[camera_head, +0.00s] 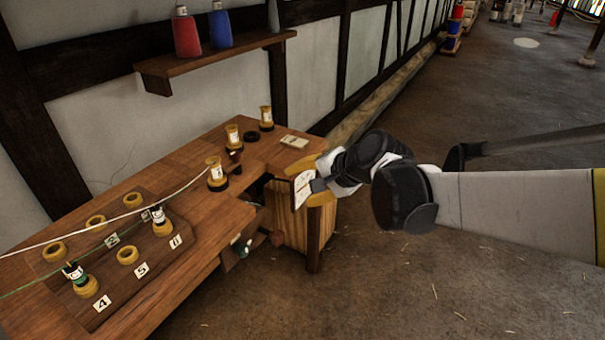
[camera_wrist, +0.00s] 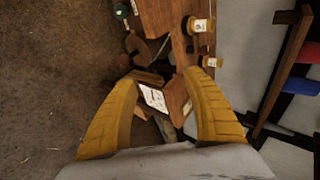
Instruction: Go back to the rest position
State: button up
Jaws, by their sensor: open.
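My gripper (camera_head: 310,180) is at the right end of the wooden bench (camera_head: 190,225), with its yellow fingers spread. In the wrist view my gripper (camera_wrist: 160,82) is open, one finger on each side. A white marked card (camera_wrist: 154,97) shows between the fingers; I cannot tell how far it is from them. It also shows in the head view (camera_head: 302,189), by the fingers. No rest position is marked in either view.
A numbered board (camera_head: 180,237) on the bench holds yellow rings and bobbins. A white cord (camera_head: 100,228) crosses above it. A shelf (camera_head: 215,62) with red and blue bottles is on the wall. Open floor (camera_head: 450,270) lies to the right.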

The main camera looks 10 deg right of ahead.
jog(key=shift+s+d+r+n, duration=0.2)
jog(key=shift+s+d+n, duration=0.1)
jog(key=shift+d, duration=0.05)
jog(key=s+d+f+n+h, duration=0.1)
jog(key=s+d+n+h, duration=0.2)
jog(key=s, duration=0.7)
jog(key=s+d+f+n+h, duration=0.1)
jog(key=s+d+n+h, duration=0.1)
jog(key=s+d+n, duration=0.3)
jog(key=s+d, duration=0.3)
jog(key=s, duration=0.3)
jog(key=shift+n+g+h, duration=0.3)
jog(key=shift+g+h, duration=0.1)
